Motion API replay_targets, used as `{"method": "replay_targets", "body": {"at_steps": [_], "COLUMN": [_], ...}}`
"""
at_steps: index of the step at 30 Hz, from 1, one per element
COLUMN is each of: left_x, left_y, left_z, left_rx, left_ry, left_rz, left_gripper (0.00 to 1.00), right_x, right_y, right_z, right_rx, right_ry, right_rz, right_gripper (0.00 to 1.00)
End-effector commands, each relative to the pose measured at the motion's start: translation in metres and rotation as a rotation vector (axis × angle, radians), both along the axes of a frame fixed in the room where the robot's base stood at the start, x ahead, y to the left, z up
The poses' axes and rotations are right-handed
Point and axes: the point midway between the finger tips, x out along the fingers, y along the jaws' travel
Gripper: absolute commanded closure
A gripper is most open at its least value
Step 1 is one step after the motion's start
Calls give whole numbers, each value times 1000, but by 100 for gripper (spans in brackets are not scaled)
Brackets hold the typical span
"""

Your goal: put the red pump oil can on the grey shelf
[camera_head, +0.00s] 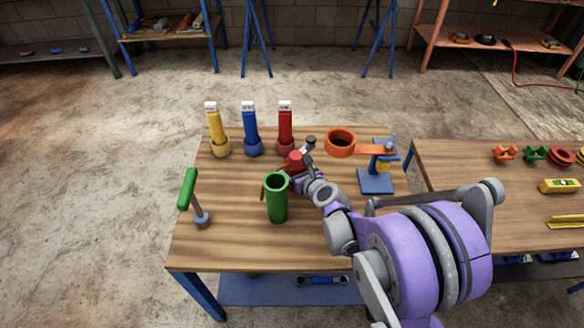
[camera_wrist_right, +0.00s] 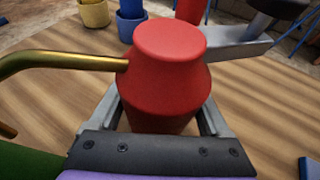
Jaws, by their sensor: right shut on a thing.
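The red pump oil can (camera_head: 294,161) is over the middle of the wooden workbench, partly hidden behind a green cylinder and my right arm. In the right wrist view the can (camera_wrist_right: 170,72) fills the middle, with a brass spout to the left and a grey and black pump part to the right. My right gripper (camera_head: 298,174) is shut around its body. Its base is hidden, so I cannot tell whether it touches the bench. A dull greyish shelf (camera_head: 60,54) is at the far upper left; I cannot tell if it is the grey shelf. My left gripper is out of view.
A green cylinder (camera_head: 277,200) stands close in front of the can. Yellow (camera_head: 217,131), blue (camera_head: 251,131) and red (camera_head: 285,127) bottles stand behind. An orange ring stand (camera_head: 376,182) is right, a green-handled tool (camera_head: 189,190) left. The bench's front left is clear.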

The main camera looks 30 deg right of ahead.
Motion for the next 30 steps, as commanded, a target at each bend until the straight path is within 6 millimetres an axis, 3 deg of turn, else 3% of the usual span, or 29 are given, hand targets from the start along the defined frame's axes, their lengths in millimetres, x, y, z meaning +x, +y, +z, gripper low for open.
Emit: {"method": "replay_targets", "body": {"at_steps": [4,5,7,18,30], "left_x": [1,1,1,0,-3], "left_y": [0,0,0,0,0], "left_z": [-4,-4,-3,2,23], "left_rx": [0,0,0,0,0], "left_ry": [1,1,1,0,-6], "left_rz": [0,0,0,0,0], "left_gripper": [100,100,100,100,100], "right_x": [0,0,0,-3,-78], "right_y": [0,0,0,0,5], "right_z": [-4,-4,-3,3,35], "right_rx": [0,0,0,0,-1], "right_ry": [0,0,0,0,0], "right_rz": [0,0,0,0,-2], "right_gripper": [100,16,3,0,0]}}
